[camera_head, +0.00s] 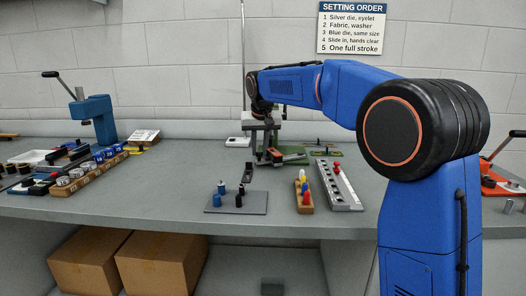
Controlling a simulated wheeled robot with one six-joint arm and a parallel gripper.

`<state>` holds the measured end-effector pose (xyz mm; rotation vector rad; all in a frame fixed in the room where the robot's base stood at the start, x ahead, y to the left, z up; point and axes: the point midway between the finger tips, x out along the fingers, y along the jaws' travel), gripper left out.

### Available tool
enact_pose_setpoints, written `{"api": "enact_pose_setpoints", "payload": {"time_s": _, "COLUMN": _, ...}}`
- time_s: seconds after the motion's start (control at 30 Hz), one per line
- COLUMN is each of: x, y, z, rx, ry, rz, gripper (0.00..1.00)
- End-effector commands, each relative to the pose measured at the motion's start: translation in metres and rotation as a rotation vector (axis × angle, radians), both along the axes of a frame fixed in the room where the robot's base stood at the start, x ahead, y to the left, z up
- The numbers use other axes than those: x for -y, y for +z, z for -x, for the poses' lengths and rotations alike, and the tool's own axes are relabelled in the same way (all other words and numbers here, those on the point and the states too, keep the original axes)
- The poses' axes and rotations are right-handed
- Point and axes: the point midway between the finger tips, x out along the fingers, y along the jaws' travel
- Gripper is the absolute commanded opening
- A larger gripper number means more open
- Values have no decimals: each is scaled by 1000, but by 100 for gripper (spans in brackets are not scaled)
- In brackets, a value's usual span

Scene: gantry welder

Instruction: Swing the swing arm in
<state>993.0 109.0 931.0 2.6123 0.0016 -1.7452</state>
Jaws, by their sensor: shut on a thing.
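My gripper (264,150) points down at the back middle of the bench, beside a small fixture with a green base (292,154). It is shut on a small grey part of this fixture, which looks like the swing arm. The fingers and my wrist cover much of the part, so its exact angle cannot be told. A short dark piece (247,172) sticks out toward the front left, just in front of the gripper; whether it joins the fixture is unclear.
A grey plate (236,206) with small blue and dark pegs, a wooden block (304,197) with coloured pegs and a grey slotted rail (338,190) lie in front. A blue lever press (94,118) stands at left, an orange-based lever device (497,184) at right.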

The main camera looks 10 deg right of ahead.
Motion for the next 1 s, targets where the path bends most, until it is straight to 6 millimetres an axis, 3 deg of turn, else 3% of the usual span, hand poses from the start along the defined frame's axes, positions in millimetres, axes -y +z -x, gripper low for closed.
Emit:
{"api": "enact_pose_setpoints", "payload": {"time_s": 0.43, "x": -7, "y": 0, "z": -36, "rx": 2, "ry": -198, "rz": 0, "gripper": 0}}
{"api": "enact_pose_setpoints", "payload": {"time_s": 1.0, "x": -7, "y": 1, "z": -53, "rx": 1, "ry": -299, "rz": 0, "gripper": 0}}
